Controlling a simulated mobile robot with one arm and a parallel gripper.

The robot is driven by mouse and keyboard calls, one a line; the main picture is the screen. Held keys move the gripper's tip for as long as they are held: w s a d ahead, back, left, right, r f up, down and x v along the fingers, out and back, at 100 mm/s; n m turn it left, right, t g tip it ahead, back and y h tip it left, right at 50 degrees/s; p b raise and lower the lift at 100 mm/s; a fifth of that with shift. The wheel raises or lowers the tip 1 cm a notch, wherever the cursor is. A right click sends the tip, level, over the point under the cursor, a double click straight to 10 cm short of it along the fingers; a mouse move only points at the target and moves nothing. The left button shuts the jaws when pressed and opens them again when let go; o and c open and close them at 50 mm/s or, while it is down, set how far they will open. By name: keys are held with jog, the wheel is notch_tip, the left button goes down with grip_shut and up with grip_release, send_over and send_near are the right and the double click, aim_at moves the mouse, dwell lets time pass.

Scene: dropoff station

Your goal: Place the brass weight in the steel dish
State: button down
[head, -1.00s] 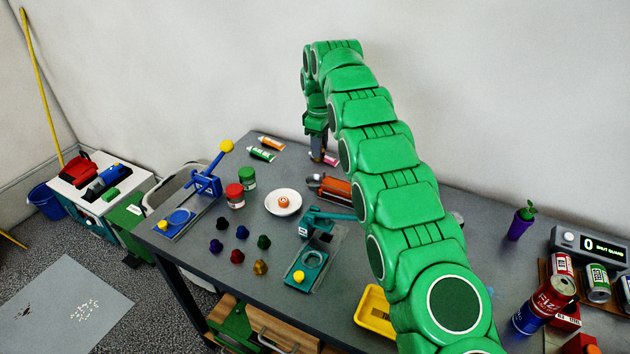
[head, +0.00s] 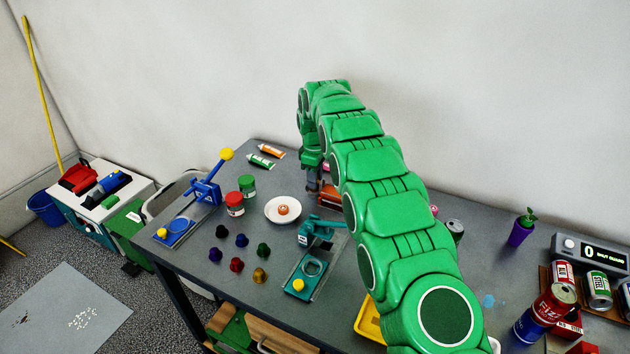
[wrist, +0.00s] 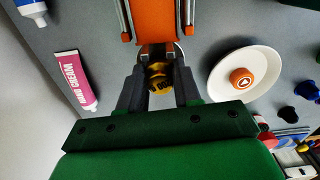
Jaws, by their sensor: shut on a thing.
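My gripper (wrist: 158,88) is shut on the brass weight (wrist: 157,74), a small gold-coloured piece between the two dark fingers in the wrist view. In the head view my gripper (head: 312,185) hangs low over the back of the table, left of the orange item, and the weight cannot be made out. A curved grey metal rim (wrist: 179,53) shows just beyond the weight in the wrist view. It may be the steel dish, but most of it is hidden. I cannot tell whether the weight touches it.
An orange item with metal rails (wrist: 155,18) is close ahead. A white saucer (head: 270,214) holding an orange piece (head: 283,210) stands nearby. A pink tube (wrist: 74,78) lies left in the wrist view. Teal (head: 312,268) and blue (head: 207,190) devices and several coloured pieces occupy the front.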

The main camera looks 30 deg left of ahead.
jog(key=shift+f, duration=0.65)
jog(key=shift+f, duration=0.25)
jog(key=c, duration=0.8)
grip_release()
jog(key=shift+f, duration=0.1)
notch_tip(320, 180, up, 13)
jog(key=shift+f, duration=0.15)
